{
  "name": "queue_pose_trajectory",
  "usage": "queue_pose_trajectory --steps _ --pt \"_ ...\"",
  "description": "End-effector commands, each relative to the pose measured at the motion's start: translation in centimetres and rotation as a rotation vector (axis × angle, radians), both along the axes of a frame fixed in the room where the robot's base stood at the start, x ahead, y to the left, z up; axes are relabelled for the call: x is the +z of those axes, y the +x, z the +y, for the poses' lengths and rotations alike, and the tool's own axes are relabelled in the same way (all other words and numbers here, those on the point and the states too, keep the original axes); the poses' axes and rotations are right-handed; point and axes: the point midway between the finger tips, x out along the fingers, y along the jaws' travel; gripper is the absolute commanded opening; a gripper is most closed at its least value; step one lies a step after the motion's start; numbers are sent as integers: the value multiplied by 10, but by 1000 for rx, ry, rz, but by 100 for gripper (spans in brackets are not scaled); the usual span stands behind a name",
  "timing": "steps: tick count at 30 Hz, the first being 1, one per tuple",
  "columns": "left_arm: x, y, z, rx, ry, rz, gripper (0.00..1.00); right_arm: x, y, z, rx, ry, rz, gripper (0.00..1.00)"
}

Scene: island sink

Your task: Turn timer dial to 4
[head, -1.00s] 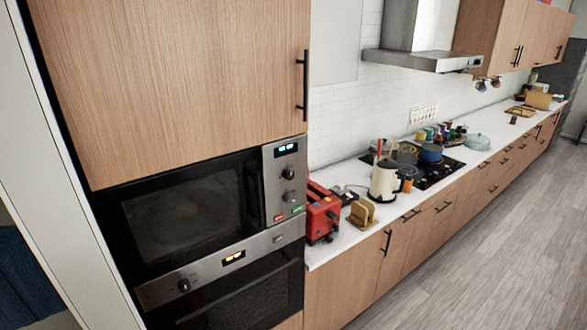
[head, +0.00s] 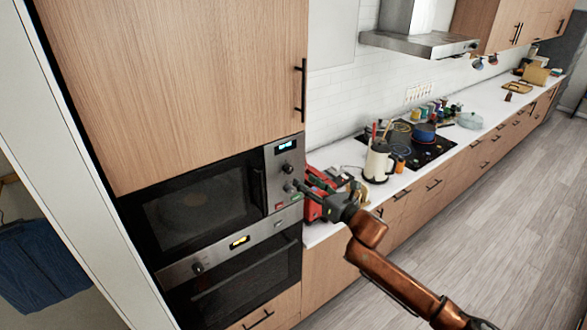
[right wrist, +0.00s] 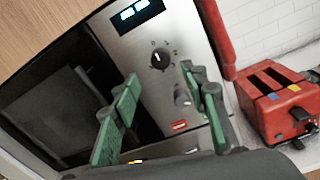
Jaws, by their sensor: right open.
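The microwave (head: 205,197) is built into the tall wood cabinet. Its steel control panel (right wrist: 128,38) carries a lit display, an upper dark dial (head: 287,168) and a lower dial (head: 289,186). In the right wrist view the upper dial (right wrist: 160,57) has small marks around it and a light pointer line; the lower dial (right wrist: 183,97) is silvery. The marks are too small to read, and which dial is the timer I cannot tell. My right gripper (head: 302,180) is open and empty in front of the panel, its fingertips (right wrist: 160,80) close to the dials. My left gripper is not in view.
A red toaster (right wrist: 275,100) stands on the white counter just right of the panel, close to my right gripper. An oven (head: 245,278) is below the microwave. The floor (head: 480,230) is clear.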

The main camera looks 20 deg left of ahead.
Motion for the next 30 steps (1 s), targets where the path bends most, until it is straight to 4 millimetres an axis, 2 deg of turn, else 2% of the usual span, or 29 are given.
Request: queue_pose_trajectory --steps 9,15,28,30 --pt "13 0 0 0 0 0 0 2 26 38 0 1 2 41" --pt "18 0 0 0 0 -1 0 0 38 54 0 0 2 41" --pt "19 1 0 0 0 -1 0 -1 43 60 0 3 2 41" --pt "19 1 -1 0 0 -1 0 -1 43 59 -1 2 2 36"
